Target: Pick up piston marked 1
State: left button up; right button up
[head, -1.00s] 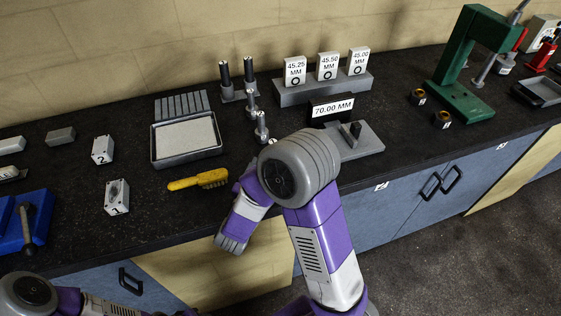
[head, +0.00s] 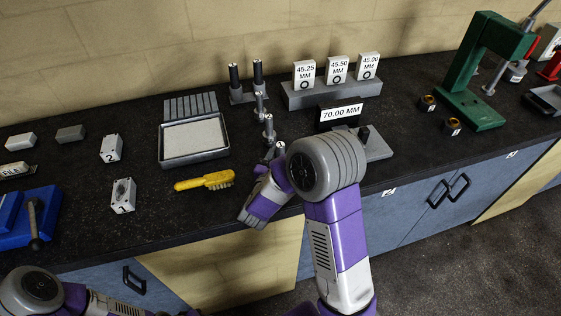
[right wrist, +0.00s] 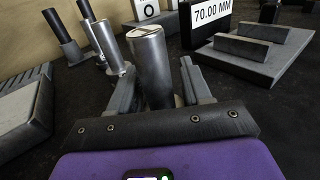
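Silver metal cylinders that look like the pistons stand upright in a row mid-bench. The nearest piston (head: 280,149) is just beyond my right gripper, partly hidden by my arm; another piston (head: 269,131) and a third (head: 260,106) stand behind it. No number is readable on them. In the right wrist view, the near piston (right wrist: 150,58) stands between the fingers of my right gripper (right wrist: 157,88), which look apart; contact is unclear. Another piston (right wrist: 107,48) stands behind it to the left. My left gripper is out of view; only its arm shows.
The 70.00 MM block (head: 341,113) and a grey fixture (head: 378,146) stand right of the pistons. A grey tray (head: 194,158) and yellow brush (head: 205,181) lie left. Two dark-handled posts (head: 234,80) and the labelled gauge stand (head: 332,92) are behind. A green press (head: 470,108) stands right.

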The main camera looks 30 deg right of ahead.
grip_shut()
